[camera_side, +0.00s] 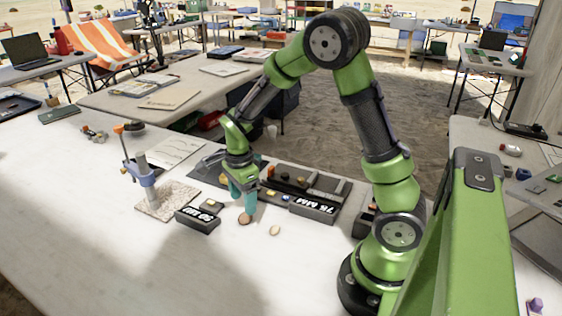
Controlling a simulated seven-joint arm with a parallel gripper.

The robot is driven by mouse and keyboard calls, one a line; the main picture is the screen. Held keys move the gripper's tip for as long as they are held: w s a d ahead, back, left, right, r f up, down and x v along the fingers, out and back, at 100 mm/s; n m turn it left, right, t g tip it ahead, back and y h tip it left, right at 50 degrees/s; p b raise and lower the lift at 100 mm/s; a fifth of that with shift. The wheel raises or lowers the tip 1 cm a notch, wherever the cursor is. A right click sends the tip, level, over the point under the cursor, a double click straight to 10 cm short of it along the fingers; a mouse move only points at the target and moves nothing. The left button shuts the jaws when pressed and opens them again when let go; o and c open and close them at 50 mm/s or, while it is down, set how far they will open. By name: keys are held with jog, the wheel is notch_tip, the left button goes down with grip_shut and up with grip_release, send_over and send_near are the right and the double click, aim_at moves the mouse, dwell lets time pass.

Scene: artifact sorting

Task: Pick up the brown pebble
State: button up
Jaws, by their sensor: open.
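The brown pebble (244,219) lies on the white table at the near side of my arm. My gripper (245,207) points down with its teal fingers directly over the pebble, very close to it. The fingers are open. I cannot tell whether they straddle the pebble or stop just above it, as one finger partly hides the other. A paler tan pebble (274,230) lies a little to the right, apart from the gripper.
A small dark labelled box (198,220) sits just left of the gripper, and a longer dark labelled tray (314,208) is to the right. A stone slab (168,200) carries a grey-and-blue stand (146,180). The table in front is clear.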

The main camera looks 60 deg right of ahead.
aim_at(245, 218)
jog(key=shift+d+f, duration=0.2)
jog(key=shift+f, duration=2.55)
jog(key=shift+c, duration=0.4)
jog(key=c, duration=1)
jog(key=shift+r, duration=0.1)
